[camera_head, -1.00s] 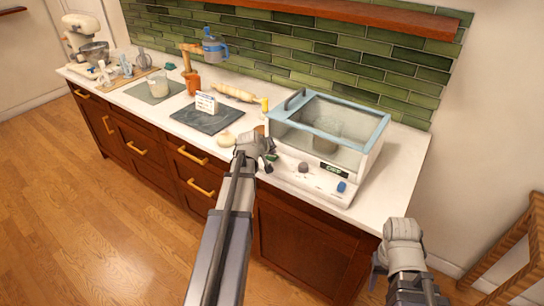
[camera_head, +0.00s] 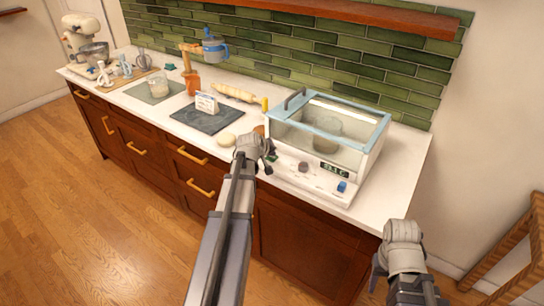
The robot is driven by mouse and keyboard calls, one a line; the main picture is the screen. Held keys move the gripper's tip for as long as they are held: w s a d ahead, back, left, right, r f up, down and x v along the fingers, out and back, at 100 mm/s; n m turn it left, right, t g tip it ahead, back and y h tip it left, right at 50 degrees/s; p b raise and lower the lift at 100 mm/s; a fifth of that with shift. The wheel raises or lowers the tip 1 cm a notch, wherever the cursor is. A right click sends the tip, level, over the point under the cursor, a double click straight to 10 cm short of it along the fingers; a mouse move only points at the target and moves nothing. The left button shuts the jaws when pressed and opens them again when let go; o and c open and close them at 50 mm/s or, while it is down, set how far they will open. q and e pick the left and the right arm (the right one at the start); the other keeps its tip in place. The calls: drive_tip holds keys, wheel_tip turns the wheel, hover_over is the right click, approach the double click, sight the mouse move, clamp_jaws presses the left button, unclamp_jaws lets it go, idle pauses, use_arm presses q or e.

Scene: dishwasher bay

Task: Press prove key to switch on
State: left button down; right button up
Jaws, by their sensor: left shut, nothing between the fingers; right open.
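The proving box (camera_head: 362,160) has a clear lid with a pale blue frame and stands on the right of the counter. A bowl or jar (camera_head: 327,125) shows inside it. Its front panel has a lit green display (camera_head: 334,169), a dark knob (camera_head: 303,167), a blue key (camera_head: 342,187) and a small green key (camera_head: 272,157) at the left end. My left gripper (camera_head: 267,163) is shut and empty at the panel's left end, close beside the green key; I cannot tell whether they touch. My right gripper (camera_head: 376,272) is open, low in front of the counter at the right.
A dark slate (camera_head: 208,118) with a small white card (camera_head: 206,103), a dough-coloured round (camera_head: 227,140) and a rolling pin (camera_head: 234,92) lie left of the box. A stand mixer (camera_head: 84,40) is at the far left. A wooden frame (camera_head: 510,255) stands at lower right.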

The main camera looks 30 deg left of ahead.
sight(272, 159)
use_arm(q)
drive_tip(key=shift+r+p, duration=0.35)
drive_tip(key=shift+r, duration=0.15)
wheel_tip(272, 159, up, 6)
drive_tip(key=p, duration=0.6)
idle(1.4)
